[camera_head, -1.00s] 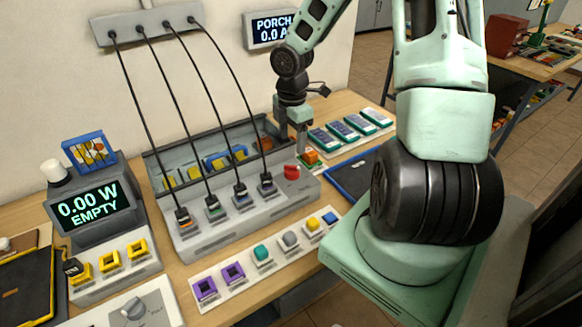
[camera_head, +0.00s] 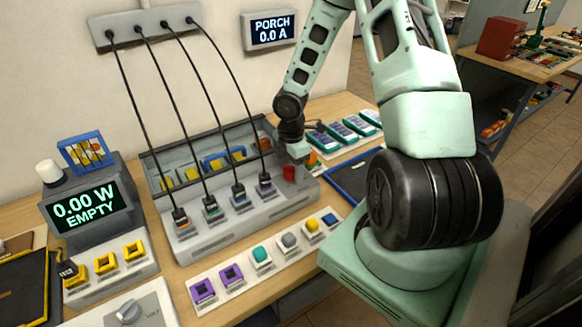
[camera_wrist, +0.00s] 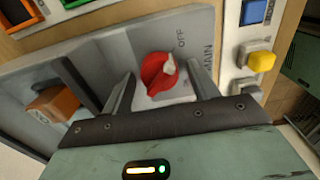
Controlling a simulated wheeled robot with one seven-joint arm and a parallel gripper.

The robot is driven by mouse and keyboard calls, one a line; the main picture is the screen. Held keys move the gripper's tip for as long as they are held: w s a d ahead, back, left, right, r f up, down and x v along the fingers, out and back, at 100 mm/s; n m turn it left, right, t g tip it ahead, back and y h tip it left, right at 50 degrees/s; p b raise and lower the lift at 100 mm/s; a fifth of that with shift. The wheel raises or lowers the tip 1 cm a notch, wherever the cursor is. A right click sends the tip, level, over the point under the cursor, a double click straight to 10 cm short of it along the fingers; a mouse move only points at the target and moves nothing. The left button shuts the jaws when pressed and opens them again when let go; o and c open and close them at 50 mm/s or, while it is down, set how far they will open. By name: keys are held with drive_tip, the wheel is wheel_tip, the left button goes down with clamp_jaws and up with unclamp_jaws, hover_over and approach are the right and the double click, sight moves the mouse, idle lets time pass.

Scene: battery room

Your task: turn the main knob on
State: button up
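The main knob is a red rotary knob (camera_wrist: 155,74) with a pale pointer mark, on the grey panel of the charging unit (camera_head: 250,216). In the wrist view its pointer is turned toward the word OFF, and MAIN is printed beside it. In the head view the red knob (camera_head: 289,173) shows at the unit's right end, just below my gripper (camera_head: 299,165). In the wrist view my gripper (camera_wrist: 162,92) is open, with one finger on each side of the knob. I cannot tell whether either finger touches it.
Black cables run from a wall box (camera_head: 150,22) to plugs in the unit. A display (camera_head: 84,209) reads 0.00 W EMPTY, and a wall display (camera_head: 272,30) reads PORCH 0.0 A. A strip of coloured buttons (camera_head: 262,262) lies in front. A blue tray (camera_head: 350,180) is at right.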

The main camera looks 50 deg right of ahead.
drive_tip(key=c, duration=0.7)
drive_tip(key=shift+c, duration=0.2)
drive_tip(key=shift+m, duration=0.3)
drive_tip(key=m, duration=0.8)
drive_tip(key=shift+m+b, duration=0.3)
drive_tip(key=shift+m, duration=0.1)
drive_tip(key=m, duration=0.4)
drive_tip(key=shift+m, duration=0.3)
drive_tip(key=shift+m+b, duration=0.5)
drive_tip(key=shift+m, duration=1.7)
drive_tip(key=o, duration=1)
